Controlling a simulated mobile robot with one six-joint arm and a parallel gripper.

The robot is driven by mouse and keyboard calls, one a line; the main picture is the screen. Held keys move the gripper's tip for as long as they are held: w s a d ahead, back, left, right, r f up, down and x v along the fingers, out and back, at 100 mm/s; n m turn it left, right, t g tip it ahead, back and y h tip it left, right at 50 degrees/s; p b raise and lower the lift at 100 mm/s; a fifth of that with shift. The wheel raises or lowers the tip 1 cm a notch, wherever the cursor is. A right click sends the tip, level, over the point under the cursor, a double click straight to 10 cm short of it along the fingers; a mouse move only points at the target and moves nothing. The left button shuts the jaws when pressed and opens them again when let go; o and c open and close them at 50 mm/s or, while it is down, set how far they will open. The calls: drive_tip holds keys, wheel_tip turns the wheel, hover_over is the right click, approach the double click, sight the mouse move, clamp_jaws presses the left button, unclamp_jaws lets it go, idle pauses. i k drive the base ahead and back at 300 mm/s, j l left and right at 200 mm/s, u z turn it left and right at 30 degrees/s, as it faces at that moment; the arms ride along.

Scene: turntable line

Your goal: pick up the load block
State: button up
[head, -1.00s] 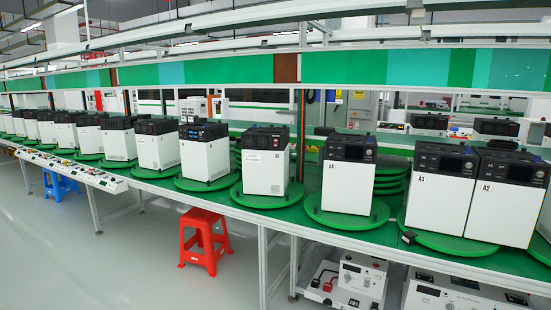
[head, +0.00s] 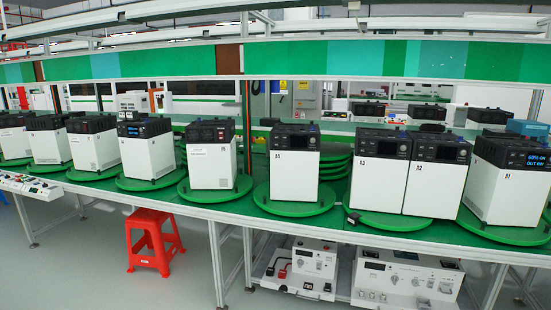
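I cannot say for sure which thing is the load block. A small black block (head: 353,217) lies near the front edge of the green bench, by the turntable under unit A3 (head: 378,175). A small dark item (head: 270,121) sits farther back, behind unit A4 (head: 294,178). Several white units with black tops stand on round green turntables in a row, among them A2 (head: 437,180) and A1 (head: 508,185). My gripper is not in view.
The long green bench (head: 250,222) runs across the picture. Under it stand white instruments (head: 305,268) (head: 408,280). A red stool (head: 154,242) stands on the open grey floor in front. A stack of green discs (head: 336,160) is behind A4. A shelf rail runs overhead.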

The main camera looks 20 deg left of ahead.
sight(122, 114)
drive_tip(key=u, duration=1.65)
drive_tip(key=i+u, duration=0.1)
drive_tip(key=i, duration=0.15)
drive_tip(key=i+l, duration=0.1)
drive_tip(key=i, duration=3.6)
drive_tip(key=j+u, duration=0.05)
drive_tip(key=j, duration=0.1)
